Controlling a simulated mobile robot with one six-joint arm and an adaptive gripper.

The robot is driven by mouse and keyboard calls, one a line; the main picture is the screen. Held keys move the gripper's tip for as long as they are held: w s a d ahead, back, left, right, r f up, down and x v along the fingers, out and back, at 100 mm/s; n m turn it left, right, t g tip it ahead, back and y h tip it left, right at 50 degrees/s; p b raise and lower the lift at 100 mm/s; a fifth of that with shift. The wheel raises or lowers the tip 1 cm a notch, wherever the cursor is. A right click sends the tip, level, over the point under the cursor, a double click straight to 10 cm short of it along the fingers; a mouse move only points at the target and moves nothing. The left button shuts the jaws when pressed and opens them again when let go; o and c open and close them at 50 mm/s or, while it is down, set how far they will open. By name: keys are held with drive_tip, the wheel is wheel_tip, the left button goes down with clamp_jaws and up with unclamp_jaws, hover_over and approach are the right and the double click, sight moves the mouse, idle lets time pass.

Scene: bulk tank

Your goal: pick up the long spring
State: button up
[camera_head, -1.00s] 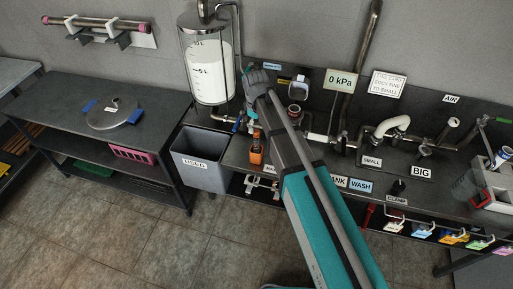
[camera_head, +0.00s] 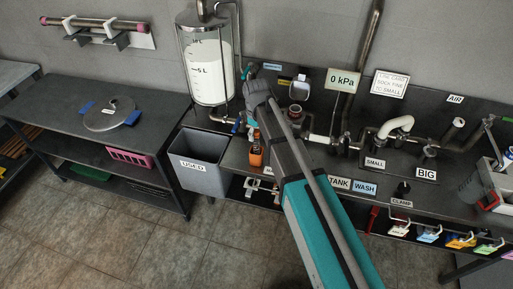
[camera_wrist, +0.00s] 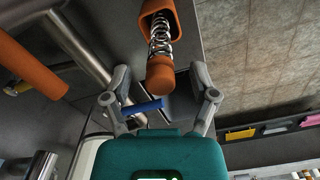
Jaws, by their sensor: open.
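In the wrist view a bright metal coil spring (camera_wrist: 160,38) shows inside an orange holder (camera_wrist: 175,12), with a rounded orange end (camera_wrist: 160,75) below it. I cannot tell from its size whether this is the long spring. My gripper (camera_wrist: 160,84) is open and empty, with one finger on each side in the picture. The orange end shows between the fingertips, with no visible contact. In the head view an orange item (camera_head: 256,153) stands on the bench edge, left of my arm. The gripper's fingers are not clear there.
A grey USED bin (camera_head: 205,178) stands left of the bench, below a clear tank (camera_head: 205,70). Metal pipes (camera_wrist: 78,45) and an orange cylinder (camera_wrist: 28,68) lie left of my gripper. A blue handle (camera_wrist: 143,107) is close to the left finger.

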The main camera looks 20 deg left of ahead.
clamp_jaws()
idle(0.4)
drive_tip(key=shift+r, duration=0.15)
wheel_tip(320, 180, up, 10)
drive_tip(key=p, duration=1)
drive_tip(key=shift+s+f, duration=0.1)
drive_tip(key=shift+f, duration=0.2)
idle(0.6)
